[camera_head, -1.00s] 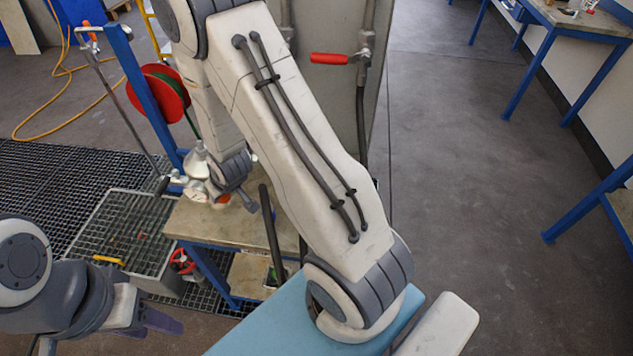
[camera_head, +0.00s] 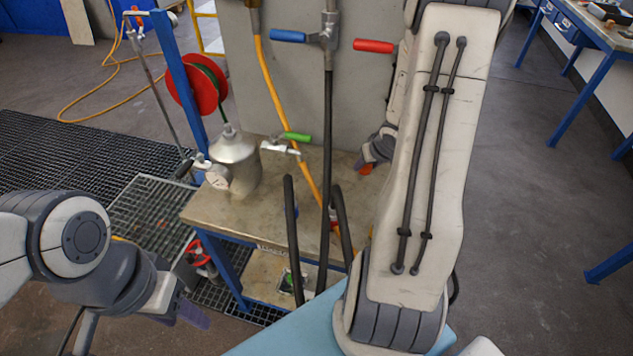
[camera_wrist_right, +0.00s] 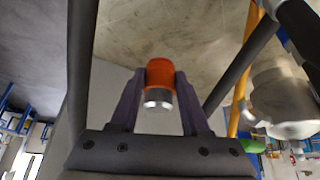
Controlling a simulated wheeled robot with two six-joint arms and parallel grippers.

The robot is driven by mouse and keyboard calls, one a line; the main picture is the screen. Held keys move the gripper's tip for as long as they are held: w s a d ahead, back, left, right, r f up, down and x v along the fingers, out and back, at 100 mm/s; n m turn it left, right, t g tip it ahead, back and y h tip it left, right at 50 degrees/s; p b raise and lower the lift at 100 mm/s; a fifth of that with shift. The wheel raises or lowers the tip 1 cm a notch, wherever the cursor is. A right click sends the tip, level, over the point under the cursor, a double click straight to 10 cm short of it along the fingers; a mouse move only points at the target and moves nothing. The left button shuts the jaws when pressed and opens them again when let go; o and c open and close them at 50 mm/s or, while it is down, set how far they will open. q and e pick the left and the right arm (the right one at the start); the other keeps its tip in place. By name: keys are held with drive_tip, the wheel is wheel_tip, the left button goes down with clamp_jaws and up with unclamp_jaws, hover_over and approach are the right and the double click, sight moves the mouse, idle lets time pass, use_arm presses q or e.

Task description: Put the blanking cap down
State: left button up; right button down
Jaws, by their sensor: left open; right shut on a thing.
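The blanking cap, orange with a silver end (camera_wrist_right: 159,80), is between the two fingers of my right gripper (camera_wrist_right: 158,92) in the right wrist view. In the head view an orange bit of the cap (camera_head: 366,169) shows at my right gripper (camera_head: 364,160), over the right part of the bench (camera_head: 225,212); my right arm hides some of that area. I cannot tell whether the cap touches the bench top. My left gripper (camera_head: 190,308) is open and empty at the lower left, low in front of the bench.
A metal vessel (camera_head: 235,160) with a gauge stands on the bench's left, a green-handled valve (camera_head: 296,136) beside it. Black hoses (camera_head: 327,150) and a yellow hose (camera_head: 272,85) hang down in the middle. A grey panel (camera_head: 345,90) stands behind.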

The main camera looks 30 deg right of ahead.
drive_tip(key=b, duration=0.3)
hover_over(335, 175)
drive_tip(key=s, duration=0.2)
drive_tip(key=f, duration=0.6)
drive_tip(key=shift+w+a+f, duration=0.1)
drive_tip(key=shift+a, duration=0.2)
wheel_tip(335, 175, down, 4)
drive_tip(key=b, duration=0.3)
drive_tip(key=shift+f, duration=0.15)
drive_tip(key=shift+c, duration=1.9)
unclamp_jaws()
